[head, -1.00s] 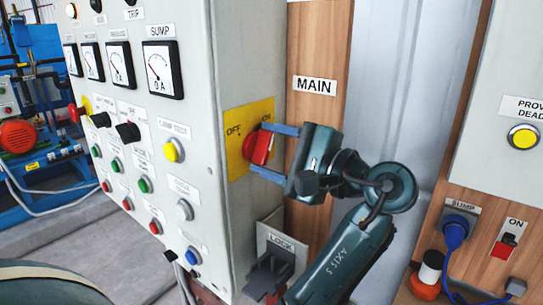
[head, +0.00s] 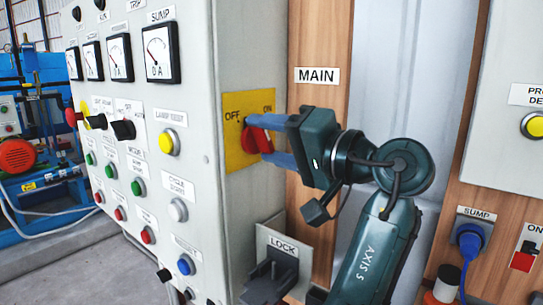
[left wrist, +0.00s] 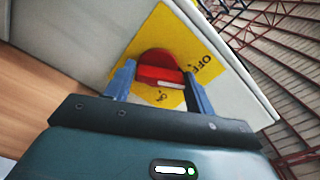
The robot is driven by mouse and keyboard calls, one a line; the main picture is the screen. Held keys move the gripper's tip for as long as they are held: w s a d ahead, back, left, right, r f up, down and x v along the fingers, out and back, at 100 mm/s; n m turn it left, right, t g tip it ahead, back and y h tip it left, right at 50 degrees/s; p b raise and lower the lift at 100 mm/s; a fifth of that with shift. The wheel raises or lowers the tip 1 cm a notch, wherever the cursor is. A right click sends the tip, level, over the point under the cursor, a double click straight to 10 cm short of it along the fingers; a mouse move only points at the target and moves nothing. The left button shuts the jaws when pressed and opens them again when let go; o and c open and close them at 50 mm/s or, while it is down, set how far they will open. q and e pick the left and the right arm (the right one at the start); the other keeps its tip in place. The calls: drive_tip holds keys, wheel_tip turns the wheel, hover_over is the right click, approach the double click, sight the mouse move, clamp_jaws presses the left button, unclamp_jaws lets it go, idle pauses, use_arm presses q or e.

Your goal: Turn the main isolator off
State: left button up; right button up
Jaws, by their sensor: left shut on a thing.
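The main isolator is a red rotary handle (head: 256,139) on a yellow plate (head: 234,155) on the side of the grey cabinet. The plate is marked OFF at its left and ON at its right. My left gripper (head: 264,140) is shut on the handle, with its blue fingers on either side of it. In the left wrist view the red handle (left wrist: 158,68) with a white mark sits between the fingertips (left wrist: 160,85). The fingers partly hide the handle in the head view, and I cannot tell exactly where it points. My right gripper is not in view.
A LOCK bracket (head: 270,277) juts out below the isolator. The cabinet front (head: 105,150) at left carries meters, knobs and buttons. At right are a blue SUMP plug (head: 468,240), a red switch (head: 522,260) and a yellow button (head: 533,125).

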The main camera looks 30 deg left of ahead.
use_arm(q)
drive_tip(key=shift+n+b, duration=1.2)
drive_tip(key=shift+n, duration=0.5)
drive_tip(key=shift+r, duration=0.1)
drive_tip(key=o, duration=0.9)
drive_tip(key=shift+o, duration=0.2)
